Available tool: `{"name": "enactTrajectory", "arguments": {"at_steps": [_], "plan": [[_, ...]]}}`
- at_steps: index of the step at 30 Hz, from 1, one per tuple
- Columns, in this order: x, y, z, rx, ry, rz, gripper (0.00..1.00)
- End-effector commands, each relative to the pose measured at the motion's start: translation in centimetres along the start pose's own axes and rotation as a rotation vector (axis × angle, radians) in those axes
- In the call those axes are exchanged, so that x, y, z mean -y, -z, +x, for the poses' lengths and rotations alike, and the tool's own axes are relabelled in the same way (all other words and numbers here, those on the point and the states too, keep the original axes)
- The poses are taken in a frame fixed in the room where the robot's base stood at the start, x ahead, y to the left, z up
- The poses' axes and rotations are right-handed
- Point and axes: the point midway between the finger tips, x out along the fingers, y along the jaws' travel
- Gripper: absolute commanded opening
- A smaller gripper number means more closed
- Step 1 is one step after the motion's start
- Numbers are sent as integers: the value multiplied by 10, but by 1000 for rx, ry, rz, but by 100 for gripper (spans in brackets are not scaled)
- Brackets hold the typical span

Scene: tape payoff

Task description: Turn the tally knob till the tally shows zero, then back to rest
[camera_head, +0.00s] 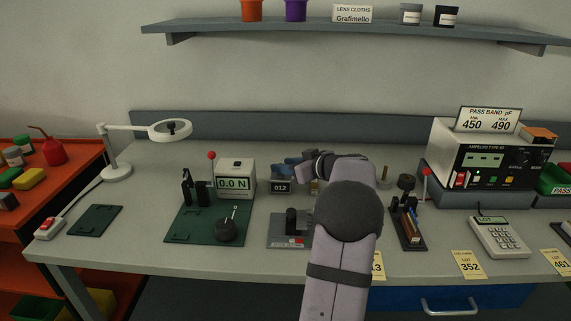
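The tally (280,187) is a small dark box with a white-on-dark reading that looks like 012. It stands near the middle of the bench, right of the meter. My gripper (287,171) is just above and behind the tally's display, reaching in from the right. Its fingers are small and partly merged with the tally, so I cannot tell whether they are open or shut, or touching it. I cannot make out the tally knob; my gripper and arm cover the area right of the display, where a bit of brass-coloured metal (314,187) shows.
The meter (235,178) reading 0.0 N stands on a green plate left of the tally. A grey fixture (291,229) sits in front. A red-tipped lever fixture (408,215), an Ampelio tester (490,165) and a keypad device (499,238) are to the right. A magnifier lamp (117,172) stands left.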

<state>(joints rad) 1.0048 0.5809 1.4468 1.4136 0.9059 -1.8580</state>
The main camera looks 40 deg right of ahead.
Motion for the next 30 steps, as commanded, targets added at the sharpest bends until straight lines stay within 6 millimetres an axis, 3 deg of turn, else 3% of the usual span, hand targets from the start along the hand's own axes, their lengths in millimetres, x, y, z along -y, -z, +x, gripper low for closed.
{"name": "enactTrajectory", "arguments": {"at_steps": [8,12,30], "plan": [[0,0,1,0,0,1,33],[0,0,1,0,0,1,0],[4,-6,5,3,-120,46,0]]}}
